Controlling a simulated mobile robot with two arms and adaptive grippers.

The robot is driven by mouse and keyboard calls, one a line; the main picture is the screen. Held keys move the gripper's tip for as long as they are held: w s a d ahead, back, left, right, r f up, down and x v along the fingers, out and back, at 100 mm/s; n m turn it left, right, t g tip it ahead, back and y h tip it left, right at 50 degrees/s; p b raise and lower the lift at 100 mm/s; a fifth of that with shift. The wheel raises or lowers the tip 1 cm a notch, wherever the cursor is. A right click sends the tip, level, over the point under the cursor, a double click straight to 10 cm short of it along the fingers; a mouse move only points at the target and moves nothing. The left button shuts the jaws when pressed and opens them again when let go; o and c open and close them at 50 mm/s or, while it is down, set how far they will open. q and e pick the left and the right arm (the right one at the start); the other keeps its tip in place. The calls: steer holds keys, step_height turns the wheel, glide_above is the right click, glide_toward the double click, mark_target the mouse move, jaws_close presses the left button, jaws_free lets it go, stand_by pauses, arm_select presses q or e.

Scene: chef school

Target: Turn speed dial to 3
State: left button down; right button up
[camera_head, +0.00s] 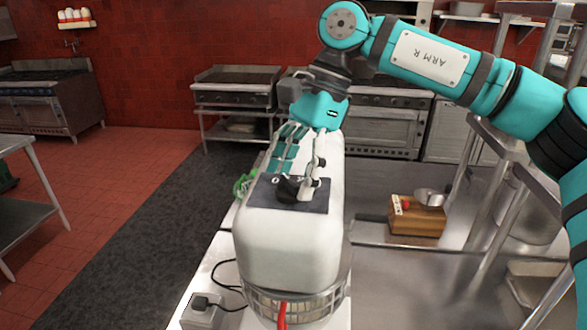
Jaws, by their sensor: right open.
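A large white mixer (290,245) stands on the counter in the middle of the head view. A dark panel (310,203) lies on its top and carries a black dial (289,188). My right gripper (296,189) is open and points down over the panel, with its fingers around or close beside the dial. I cannot tell whether they touch it. The fingers partly hide the dial, and its marks are too small to read. My left gripper is not in view.
A wooden block (416,221) with a metal bowl stands on the steel counter at right. A wire guard (300,302) and a red handle (282,316) show at the mixer's near end. A black cable runs to a white socket box (202,311). A green object (243,184) is left of the mixer.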

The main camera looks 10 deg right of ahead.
steer(key=c, duration=1.2)
steer(key=shift+f+m+b, duration=0.15)
steer(key=shift+m+b, duration=0.25)
steer(key=shift+b, duration=0.4)
steer(key=m+t+b, duration=0.1)
steer(key=m+b, duration=0.1)
steer(key=b, duration=0.1)
steer(key=m+t+b, duration=0.1)
steer(key=m+b, duration=0.2)
steer(key=shift+s+m+t, duration=0.2)
steer(key=shift+m+t, duration=0.1)
steer(key=shift+o, duration=0.2)
steer(key=m+b, duration=0.2)
steer(key=m+t+b, duration=0.1)
steer(key=m, duration=0.1)
steer(key=shift+s+a+m+t+h+b, duration=0.1)
steer(key=shift+m+t+h+b, duration=0.2)
steer(key=shift+h+b, duration=0.1)
steer(key=shift+s+r+m+t+h+b, duration=0.1)
steer(key=shift+m+t+h+b, duration=0.3)
steer(key=shift+m, duration=0.7)
steer(key=shift+r+m+t+h+b, duration=0.1)
steer(key=shift+m+h+b, duration=0.2)
steer(key=shift+m+b, duration=0.55)
steer(key=shift+m, duration=0.45)
steer(key=o, duration=1.2)
steer(key=shift+c, duration=0.2)
